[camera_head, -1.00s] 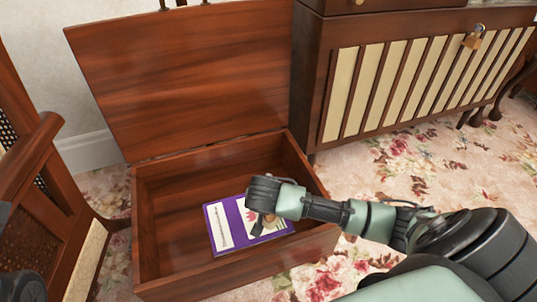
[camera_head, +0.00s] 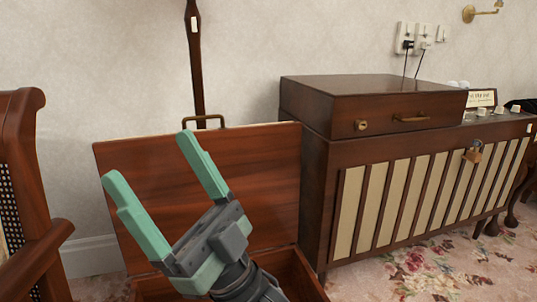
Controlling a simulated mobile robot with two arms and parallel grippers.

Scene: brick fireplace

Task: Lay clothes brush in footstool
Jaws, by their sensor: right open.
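The wooden box with its lid raised, which I take to be the footstool (camera_head: 310,275), is at the bottom centre. Its lid (camera_head: 270,180) stands up at the back with a brass handle on top. My right gripper (camera_head: 148,158) is raised in front of the lid, its green fingers spread wide and pointing up and left, with nothing between them. My right wrist and the frame's lower edge hide most of the box's inside. I see no clothes brush in this view. My left gripper is out of view.
A dark wooden cabinet (camera_head: 345,205) with cream slats and a padlock (camera_head: 472,155) stands right of the box. A wooden case (camera_head: 375,105) sits on it. A wooden chair (camera_head: 35,180) with cane panels is at the left. Floral carpet (camera_head: 430,265) is clear at the lower right.

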